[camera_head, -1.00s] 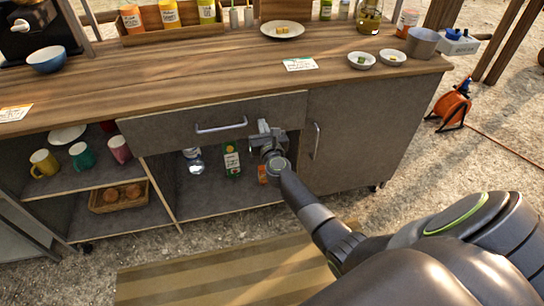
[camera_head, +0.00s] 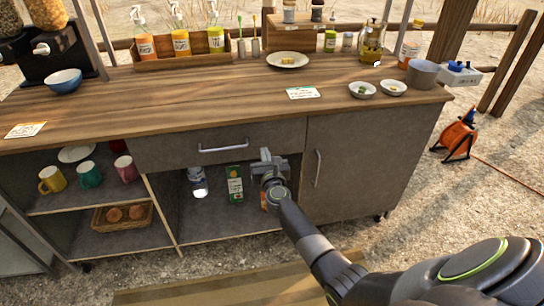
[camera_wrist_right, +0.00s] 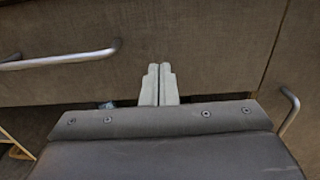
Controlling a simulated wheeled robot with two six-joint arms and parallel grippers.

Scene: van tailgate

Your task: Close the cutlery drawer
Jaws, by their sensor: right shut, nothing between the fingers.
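The cutlery drawer (camera_head: 225,146) is the wide grey-brown front under the worktop, with a bar handle (camera_head: 223,147). It looks flush or nearly flush with the cupboard door beside it; a small gap cannot be ruled out. My right gripper (camera_head: 265,156) is at the right part of the drawer's lower edge, right of the handle. In the right wrist view its two pale fingers (camera_wrist_right: 159,72) are together and empty, pointing at the drawer front (camera_wrist_right: 200,45). I cannot tell whether they touch it. The handle (camera_wrist_right: 60,60) is left of them. My left gripper is not in view.
The cupboard door (camera_head: 355,165) with its upright handle (camera_head: 318,168) is to the right. Open shelves hold mugs (camera_head: 90,174), a basket (camera_head: 123,214), a bottle and a green carton (camera_head: 234,184). The worktop (camera_head: 200,95) above carries bowls, jars and a plate.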

